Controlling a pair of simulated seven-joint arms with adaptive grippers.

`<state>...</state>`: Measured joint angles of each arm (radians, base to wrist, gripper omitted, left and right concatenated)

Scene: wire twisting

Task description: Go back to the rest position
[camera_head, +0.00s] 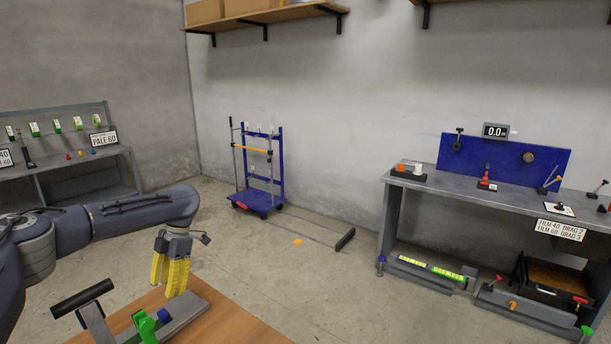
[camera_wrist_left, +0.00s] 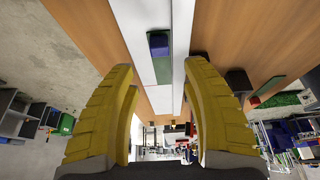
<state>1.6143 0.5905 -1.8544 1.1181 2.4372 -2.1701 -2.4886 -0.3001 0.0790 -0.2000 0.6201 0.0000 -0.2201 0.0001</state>
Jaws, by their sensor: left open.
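My left gripper (camera_head: 170,274) has yellow ribbed fingers that hang downward above the wooden table at the lower left of the head view. In the left wrist view its two fingers (camera_wrist_left: 160,105) stand wide apart with nothing between them. A grey metal fixture (camera_head: 180,318) with a black handle (camera_head: 82,297) and a green part (camera_head: 146,326) sits on the table, in front of and below the gripper. No wire can be made out. My right gripper is not in view.
The wooden table (camera_head: 232,325) fills the bottom left. A blue cart (camera_head: 264,180) stands at the back wall. A grey workbench (camera_head: 435,186) with a blue panel (camera_head: 500,160) stands right, and a shelf bench (camera_head: 85,160) at left. The floor between them is mostly clear.

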